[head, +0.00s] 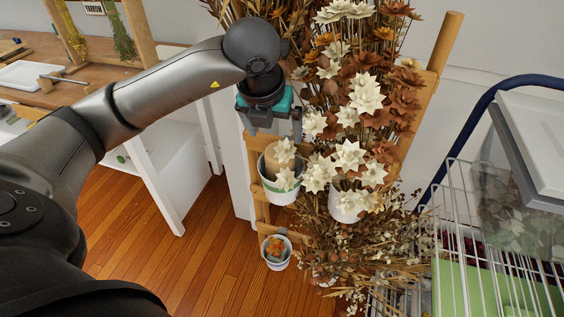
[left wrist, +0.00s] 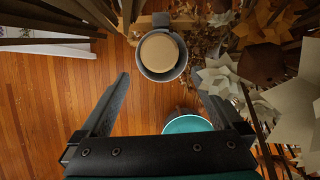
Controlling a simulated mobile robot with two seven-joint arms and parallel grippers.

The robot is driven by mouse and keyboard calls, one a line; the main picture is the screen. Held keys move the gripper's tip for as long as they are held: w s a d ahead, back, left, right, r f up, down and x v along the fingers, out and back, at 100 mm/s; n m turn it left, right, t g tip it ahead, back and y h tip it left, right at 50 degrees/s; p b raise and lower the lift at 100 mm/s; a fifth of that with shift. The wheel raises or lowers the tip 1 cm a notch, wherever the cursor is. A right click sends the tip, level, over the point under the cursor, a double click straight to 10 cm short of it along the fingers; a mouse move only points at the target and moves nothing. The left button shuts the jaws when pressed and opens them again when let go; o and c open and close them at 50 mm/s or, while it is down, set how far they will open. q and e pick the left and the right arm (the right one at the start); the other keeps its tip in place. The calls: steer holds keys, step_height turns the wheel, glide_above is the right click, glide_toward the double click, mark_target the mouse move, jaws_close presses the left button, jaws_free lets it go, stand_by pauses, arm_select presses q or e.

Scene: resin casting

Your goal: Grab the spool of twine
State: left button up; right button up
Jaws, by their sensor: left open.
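In the left wrist view a round tan top (left wrist: 159,52) sits inside a grey cup (left wrist: 146,71), beyond the fingertips. My left gripper (head: 273,133) is open and empty, pointing down above the bucket. Its two fingers also show in the left wrist view (left wrist: 164,86), apart from the tan top. My right gripper is not in view.
Cream and brown flowers (head: 360,100) crowd the rack to the right of my gripper. A small bucket with orange contents (head: 276,258) hangs lower. A wire cart (head: 490,270) stands at the right and a wooden bench (head: 60,75) at the left.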

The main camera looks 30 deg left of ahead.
mark_target(279, 152)
arm_select(q)
steer(key=b+x, duration=0.1)
steer(key=x, duration=0.3)
steer(key=shift+f, duration=0.35)
steer(key=shift+x, duration=0.95)
steer(key=b+x, duration=0.1)
steer(key=x, duration=0.2)
steer(key=shift+r, duration=0.1)
steer(key=shift+w+a+f+b, duration=0.1)
steer(key=shift+w+f+b, duration=0.25)
steer(key=shift+f, duration=0.2)
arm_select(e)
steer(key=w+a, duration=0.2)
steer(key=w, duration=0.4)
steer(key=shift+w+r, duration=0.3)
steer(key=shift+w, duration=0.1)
arm_select(q)
steer(key=shift+c, duration=0.2)
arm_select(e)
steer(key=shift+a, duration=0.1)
arm_select(q)
steer(key=c, duration=1.1)
